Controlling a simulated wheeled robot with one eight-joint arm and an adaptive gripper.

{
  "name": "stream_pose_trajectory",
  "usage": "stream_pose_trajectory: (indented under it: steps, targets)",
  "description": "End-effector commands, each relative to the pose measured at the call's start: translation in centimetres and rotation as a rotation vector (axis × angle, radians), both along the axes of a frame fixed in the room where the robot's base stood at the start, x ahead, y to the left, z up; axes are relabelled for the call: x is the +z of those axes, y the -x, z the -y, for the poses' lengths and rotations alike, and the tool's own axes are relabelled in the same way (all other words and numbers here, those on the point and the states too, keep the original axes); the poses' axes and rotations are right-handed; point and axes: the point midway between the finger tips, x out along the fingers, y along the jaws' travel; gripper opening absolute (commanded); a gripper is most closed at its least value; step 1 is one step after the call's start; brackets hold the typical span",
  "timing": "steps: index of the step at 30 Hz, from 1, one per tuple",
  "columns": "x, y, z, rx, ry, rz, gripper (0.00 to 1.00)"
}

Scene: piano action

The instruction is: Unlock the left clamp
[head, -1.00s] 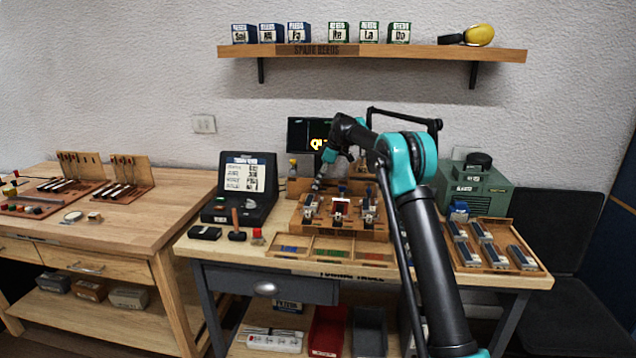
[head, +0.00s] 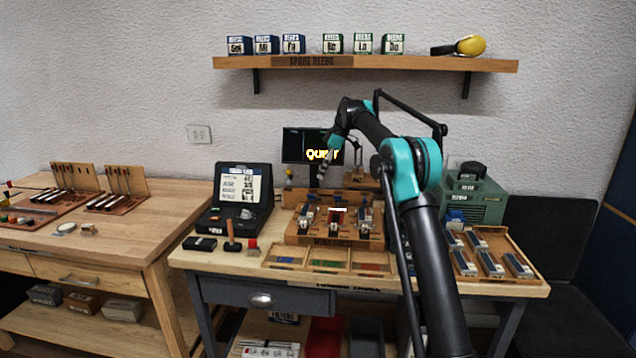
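A wooden tuning jig (head: 335,238) stands on the middle of the workbench and carries three small clamp units side by side. The left clamp (head: 306,220) is a small grey, blue and red piece at the jig's left end. Its lever is too small to tell locked from unlocked. My gripper (head: 321,174) hangs above the jig, above and slightly right of the left clamp in the picture, and looks clear of it. The fingers are too small to tell open from shut. I see nothing held in it.
A black case (head: 238,200) with a label card stands left of the jig. A sectioned tray (head: 328,260) lies in front. A wooden tray (head: 490,254) of reed blocks and a green machine (head: 472,195) are right. A dark screen (head: 300,146) stands behind.

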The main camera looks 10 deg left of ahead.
Motion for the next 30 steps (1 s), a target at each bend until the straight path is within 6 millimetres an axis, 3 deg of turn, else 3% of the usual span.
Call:
stream_pose_trajectory:
  steps: [6,20,25,30]
  targets:
    - [1.8,0.0,0.8,-0.001,0.000,0.000,0.38]
    - [2.0,0.3,1.4,-0.023,0.005,-0.002,0.38]
    - [1.9,2.2,4.2,-0.150,0.027,-0.015,0.38]
    - [0.9,6.0,8.2,-0.339,0.052,-0.030,0.38]
